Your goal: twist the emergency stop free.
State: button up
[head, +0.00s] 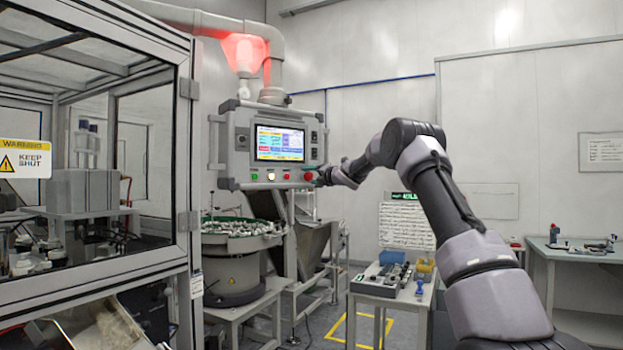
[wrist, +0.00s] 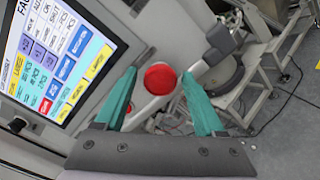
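The emergency stop is a round red button (wrist: 160,78) on the grey control panel; it also shows at the panel's lower right in the head view (head: 308,176). My gripper (wrist: 158,74) is open, with its two green fingers apart on either side of the button in the wrist view.
The control panel (head: 228,150) has a lit screen (head: 280,144) and other buttons left of the emergency stop. A red lamp (head: 245,52) glows above. A glazed enclosure (head: 185,150) stands at left, a bowl feeder (head: 235,262) below the panel. A small table (head: 375,290) stands lower right.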

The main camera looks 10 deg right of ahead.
jog(key=shift+f, duration=0.1)
jog(key=v, duration=1.1)
dwell(0.4)
